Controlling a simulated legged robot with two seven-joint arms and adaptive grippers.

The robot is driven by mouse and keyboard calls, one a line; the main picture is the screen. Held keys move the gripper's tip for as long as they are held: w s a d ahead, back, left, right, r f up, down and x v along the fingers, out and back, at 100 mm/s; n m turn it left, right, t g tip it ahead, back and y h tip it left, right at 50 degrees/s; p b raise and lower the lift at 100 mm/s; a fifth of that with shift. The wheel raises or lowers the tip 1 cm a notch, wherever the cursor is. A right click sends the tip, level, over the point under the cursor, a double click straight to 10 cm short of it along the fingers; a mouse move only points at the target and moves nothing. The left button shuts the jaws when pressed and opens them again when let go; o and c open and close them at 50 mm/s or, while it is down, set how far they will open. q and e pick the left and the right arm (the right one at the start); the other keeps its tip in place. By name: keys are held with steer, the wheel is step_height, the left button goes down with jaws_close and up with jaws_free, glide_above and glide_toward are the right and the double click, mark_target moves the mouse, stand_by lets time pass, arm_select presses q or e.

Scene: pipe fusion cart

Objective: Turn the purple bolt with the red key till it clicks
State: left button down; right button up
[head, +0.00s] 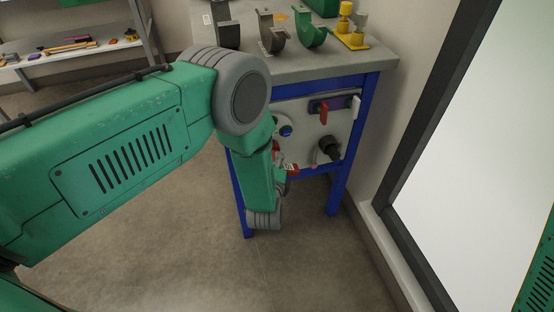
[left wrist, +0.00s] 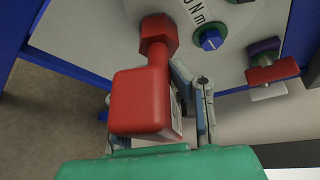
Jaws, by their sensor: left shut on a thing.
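The red key (left wrist: 143,98) has a block handle and a hex socket end (left wrist: 157,36). In the left wrist view it points up to the pale panel (left wrist: 100,25), its socket against or just in front of it. My left gripper (left wrist: 165,92) is shut on the key; one finger is mostly hidden behind the handle. In the head view the key (head: 291,169) shows only partly beside my left gripper (head: 283,160), low on the cart's front. I cannot make out the purple bolt; the socket may cover it. My right gripper is out of view.
A blue knob (left wrist: 210,40) sits right of the key, then a purple block with a red lever (left wrist: 272,73). The cart's blue frame (head: 345,150) borders the panel. A black connector (head: 328,149) juts out. Pipe holders (head: 272,35) stand on top. Floor in front is clear.

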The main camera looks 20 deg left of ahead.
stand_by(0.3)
arm_select(q)
steer(key=shift+d+m+g, duration=0.1)
steer(key=shift+m+g, duration=0.4)
steer(key=shift+m, duration=0.2)
steer(key=shift+f, duration=0.1)
steer(key=shift+n+t, duration=0.4)
steer(key=shift+s+d+p, duration=0.25)
steer(key=shift+s+d, duration=0.3)
steer(key=shift+s, duration=0.3)
steer(key=shift+s+d+p, duration=0.2)
steer(key=shift+s+d, duration=0.3)
steer(key=shift+s, duration=0.3)
steer(key=shift+s+d+p, duration=0.3)
steer(key=shift+s+d, duration=0.25)
steer(key=shift+s, duration=0.25)
